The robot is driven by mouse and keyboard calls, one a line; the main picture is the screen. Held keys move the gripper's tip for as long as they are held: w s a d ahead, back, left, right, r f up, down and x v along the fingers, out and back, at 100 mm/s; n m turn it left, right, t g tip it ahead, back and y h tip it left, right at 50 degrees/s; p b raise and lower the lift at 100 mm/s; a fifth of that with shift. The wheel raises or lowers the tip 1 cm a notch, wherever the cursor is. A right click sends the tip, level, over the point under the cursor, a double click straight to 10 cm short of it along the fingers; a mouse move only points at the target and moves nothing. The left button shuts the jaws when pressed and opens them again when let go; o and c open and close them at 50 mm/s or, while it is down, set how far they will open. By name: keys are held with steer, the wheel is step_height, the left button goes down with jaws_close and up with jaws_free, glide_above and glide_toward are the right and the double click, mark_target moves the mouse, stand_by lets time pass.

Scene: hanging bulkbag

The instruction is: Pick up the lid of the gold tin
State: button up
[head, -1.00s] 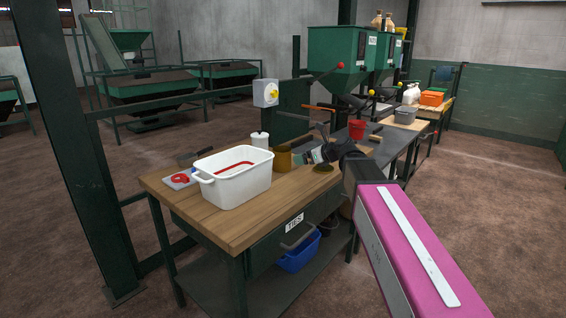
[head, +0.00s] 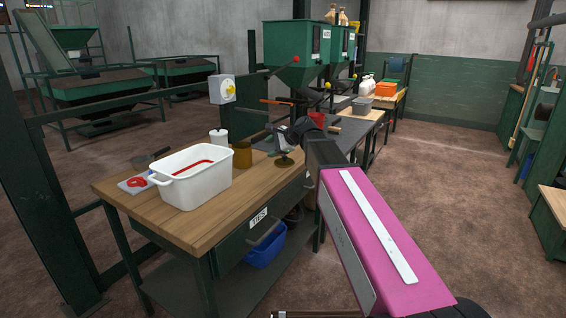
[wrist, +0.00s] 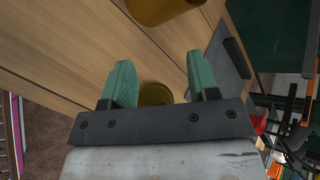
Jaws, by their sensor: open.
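The gold tin (head: 242,156) stands on the wooden bench top beside the white tub, and part of its side also shows at the top of the wrist view (wrist: 160,8). The lid (head: 285,162) is a dark gold disc lying apart from the tin, to its right and closer to the bench's edge. My gripper (wrist: 158,62) is open and empty, with green fingers either side of the lid's line of view. In the wrist view the lid (wrist: 155,93) shows between the finger bases, its lower part hidden by the gripper body. I cannot tell the exact height above it.
A white tub (head: 195,180) with a red strip inside stands on the wooden bench (head: 205,225). A white lidded jar (head: 218,136) is behind the tin. A grey plate with a dark bar (wrist: 228,62) lies near my gripper. A red bucket (head: 316,121) is farther back.

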steer(key=w+d+n+h, duration=0.1)
steer(key=w+n, duration=0.1)
steer(key=n, duration=0.3)
steer(key=n+g+h, duration=0.4)
steer(key=n+h, duration=0.1)
steer(key=n, duration=1.8)
glide_toward(285, 160)
steer(key=w+f, duration=0.1)
steer(key=w+a+f, duration=0.1)
steer(key=shift+a+f, duration=0.2)
steer(key=shift+f, duration=0.05)
steer(key=shift+m, duration=0.3)
steer(key=shift+s+x, duration=0.15)
steer(key=shift+x, duration=1.15)
steer(key=shift+s+x, duration=0.2)
steer(key=shift+x, duration=1.1)
steer(key=c, duration=1)
